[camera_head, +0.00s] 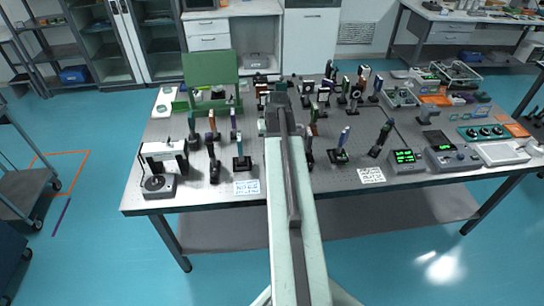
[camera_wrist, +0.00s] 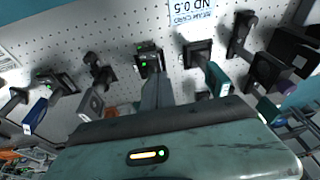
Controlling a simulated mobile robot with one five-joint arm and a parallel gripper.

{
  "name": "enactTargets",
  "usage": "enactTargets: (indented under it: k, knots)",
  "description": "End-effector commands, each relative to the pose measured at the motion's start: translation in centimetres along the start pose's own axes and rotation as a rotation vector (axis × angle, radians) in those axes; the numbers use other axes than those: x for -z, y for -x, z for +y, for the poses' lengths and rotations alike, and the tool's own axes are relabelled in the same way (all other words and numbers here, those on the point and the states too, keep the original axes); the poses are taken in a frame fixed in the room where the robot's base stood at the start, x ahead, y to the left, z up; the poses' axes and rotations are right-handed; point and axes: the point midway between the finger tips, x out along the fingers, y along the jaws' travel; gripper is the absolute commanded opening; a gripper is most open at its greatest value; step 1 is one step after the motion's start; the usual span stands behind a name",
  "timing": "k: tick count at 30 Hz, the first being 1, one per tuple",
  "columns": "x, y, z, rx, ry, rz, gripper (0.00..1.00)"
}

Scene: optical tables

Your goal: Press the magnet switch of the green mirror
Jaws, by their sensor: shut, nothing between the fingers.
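In the wrist view, my gripper (camera_wrist: 157,82) shows as a narrow dark shape, shut and empty, pointing at a dark post base (camera_wrist: 148,57) with small green lights. I cannot tell whether it touches that base. Just right of it, a mirror with a teal-green face (camera_wrist: 217,79) stands on its own dark base (camera_wrist: 197,50). Another green part (camera_wrist: 266,109) shows further right, partly hidden. I cannot tell for sure which is the green mirror, and its switch is too small to make out. In the head view, my arm hides the gripper and the table beneath it.
The perforated optical table (camera_head: 222,197) is crowded with posts and mirrors. A blue mirror (camera_wrist: 36,115) stands left in the wrist view. A white card (camera_wrist: 192,11) lies near the table's edge. A green panel (camera_head: 210,68) stands at the back left; instruments (camera_head: 405,161) stand right.

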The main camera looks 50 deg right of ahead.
Motion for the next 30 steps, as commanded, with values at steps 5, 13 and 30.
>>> enactTargets:
  k: [5, 13, 30]
  knots:
    - [0.5, 0.3, 2.3, -0.008, -0.031, 0.015, 0.0]
    - [0.4, 0.1, 2.2, -0.008, -0.029, 0.014, 0.0]
    - [0.3, -9.7, 2.4, -0.008, -0.029, 0.013, 0.0]
